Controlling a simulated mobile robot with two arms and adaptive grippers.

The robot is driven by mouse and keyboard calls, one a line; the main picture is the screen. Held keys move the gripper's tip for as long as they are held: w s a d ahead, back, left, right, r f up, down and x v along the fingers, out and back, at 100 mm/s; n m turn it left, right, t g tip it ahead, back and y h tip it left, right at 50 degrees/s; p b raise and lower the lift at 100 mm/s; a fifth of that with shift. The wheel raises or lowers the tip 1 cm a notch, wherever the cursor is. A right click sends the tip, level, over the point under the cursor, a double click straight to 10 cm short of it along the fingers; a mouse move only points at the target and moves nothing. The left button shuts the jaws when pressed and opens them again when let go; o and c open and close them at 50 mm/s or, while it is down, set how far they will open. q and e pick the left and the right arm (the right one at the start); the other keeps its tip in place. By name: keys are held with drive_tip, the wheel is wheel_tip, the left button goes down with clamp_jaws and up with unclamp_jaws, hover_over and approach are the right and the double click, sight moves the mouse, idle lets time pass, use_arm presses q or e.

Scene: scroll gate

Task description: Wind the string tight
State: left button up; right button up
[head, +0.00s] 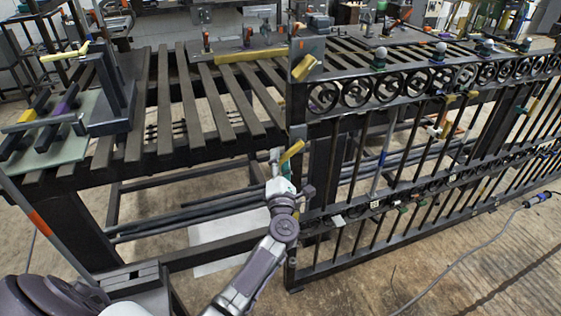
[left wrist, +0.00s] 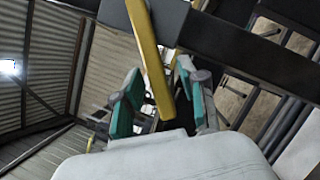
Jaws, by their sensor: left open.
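My left gripper (head: 279,165) is raised beside the left end post of the black scroll gate (head: 297,215). A yellow bar, like a handle (head: 291,152), is tilted at the gripper's tip, on the post side. In the left wrist view the teal-padded fingers (left wrist: 160,92) are spread apart. The yellow bar (left wrist: 148,50) runs down from the top between them or just beyond them; I cannot tell whether it touches a pad. I cannot make out a string in either view. My right gripper is not in view.
A slatted workbench (head: 160,105) stands behind and left of the gate, holding tools and clamps. Another yellow handle (head: 306,68) is at the post top. Several clamps sit along the gate rails. A grey cable (head: 470,250) lies on the floor at right.

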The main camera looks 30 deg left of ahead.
use_arm(q)
drive_tip(key=shift+s+d, duration=0.1)
drive_tip(key=shift+s, duration=0.05)
drive_tip(key=v, duration=1.1)
drive_tip(key=shift+s, duration=0.25)
drive_tip(key=shift+d+f, duration=0.15)
